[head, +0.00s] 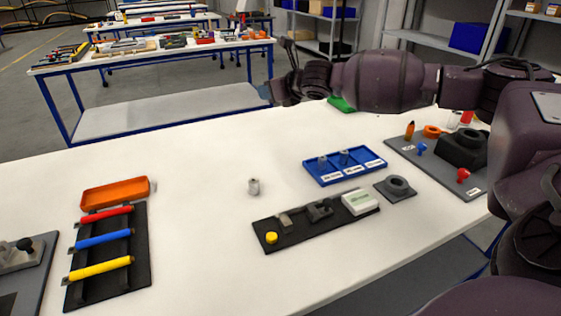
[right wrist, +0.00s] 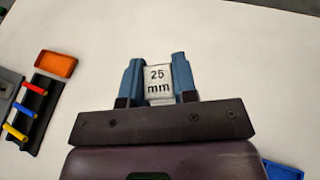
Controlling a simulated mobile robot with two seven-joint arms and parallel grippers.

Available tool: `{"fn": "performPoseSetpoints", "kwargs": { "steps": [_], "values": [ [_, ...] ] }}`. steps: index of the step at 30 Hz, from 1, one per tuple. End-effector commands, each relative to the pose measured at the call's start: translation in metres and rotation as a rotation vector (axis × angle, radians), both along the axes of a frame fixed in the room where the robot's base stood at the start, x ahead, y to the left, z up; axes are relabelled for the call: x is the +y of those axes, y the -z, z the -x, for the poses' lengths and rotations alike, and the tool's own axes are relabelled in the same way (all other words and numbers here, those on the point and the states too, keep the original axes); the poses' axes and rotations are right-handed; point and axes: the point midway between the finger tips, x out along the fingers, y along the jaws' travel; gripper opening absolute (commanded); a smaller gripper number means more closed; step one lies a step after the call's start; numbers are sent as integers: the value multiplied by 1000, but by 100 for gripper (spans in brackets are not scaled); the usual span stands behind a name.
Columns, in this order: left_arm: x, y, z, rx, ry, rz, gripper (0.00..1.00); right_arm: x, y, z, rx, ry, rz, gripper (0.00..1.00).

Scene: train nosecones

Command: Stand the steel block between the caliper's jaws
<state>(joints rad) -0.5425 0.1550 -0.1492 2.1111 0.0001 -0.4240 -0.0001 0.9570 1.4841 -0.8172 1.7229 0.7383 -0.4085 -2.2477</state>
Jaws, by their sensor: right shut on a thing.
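The steel block (right wrist: 159,80), with "25 mm" on its face, is between the blue fingers of my right gripper (right wrist: 158,68), which is shut on it. In the head view the right arm reaches in from the right above the table's far side; the held block cannot be made out there. The caliper (head: 318,211) lies on a dark base on the table, with grey jaws, a yellow knob (head: 271,237) and a pale display (head: 360,202). It is nearer than the arm and does not show in the wrist view. My left gripper is out of view.
A small grey metal piece (head: 253,186) stands alone left of the blue labelled tray (head: 318,180), which holds two grey pieces. A dark ring-shaped fixture (head: 397,188) is right of the caliper. An orange tray (head: 117,193) and a colored-handle rack are left. The table's middle-left is clear.

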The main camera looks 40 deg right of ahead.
Motion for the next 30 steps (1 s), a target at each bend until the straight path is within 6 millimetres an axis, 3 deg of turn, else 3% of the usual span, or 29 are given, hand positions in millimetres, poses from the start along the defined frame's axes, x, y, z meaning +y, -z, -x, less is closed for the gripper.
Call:
{"fn": "performPoseSetpoints", "kwargs": {
  "steps": [7,18,30],
  "values": [
    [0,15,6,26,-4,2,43,1,59,0,12,-1,-4,0],
    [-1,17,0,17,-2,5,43,0,134,0,9,1,-4,0],
    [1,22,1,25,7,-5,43,0,164,0,5,0,-1,0]
  ]
}}
